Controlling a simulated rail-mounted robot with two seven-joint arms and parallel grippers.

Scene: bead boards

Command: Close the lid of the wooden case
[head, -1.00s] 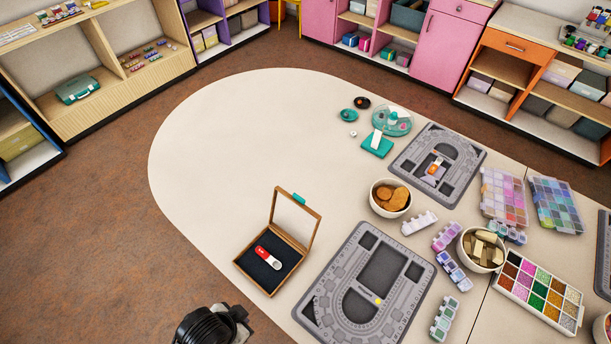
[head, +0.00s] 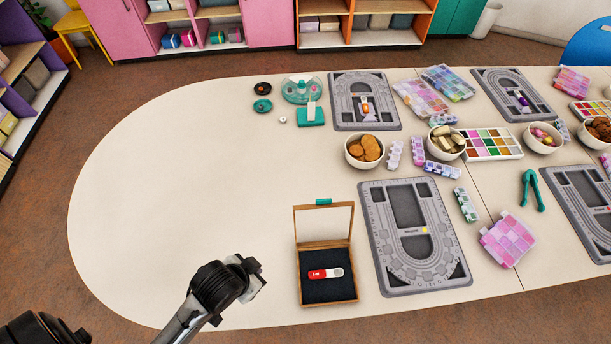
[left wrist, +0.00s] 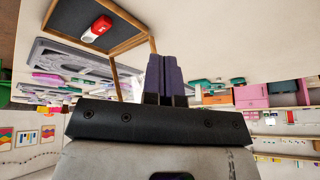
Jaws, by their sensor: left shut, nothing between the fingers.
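The wooden case (head: 327,303) stands near the front edge of the table with its lid (head: 324,239) raised. The lid is a wooden frame with a clear pane and a teal tab (head: 323,202) on top. A red and white object (head: 326,273) lies on the dark lining inside. In the left wrist view, which is upside down, the case (left wrist: 62,38) is at the upper left; part of its lid is behind my gripper. My left gripper (head: 258,277) is to the left of the case, apart from it. Its fingers (left wrist: 166,72) are together and empty. My right gripper is not in view.
A grey bead board (head: 375,270) lies close to the right of the case. Bowls (head: 364,151), bead boxes and more boards fill the right and back of the table. The table's left part (head: 170,180) is clear. Its front edge is just below the case.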

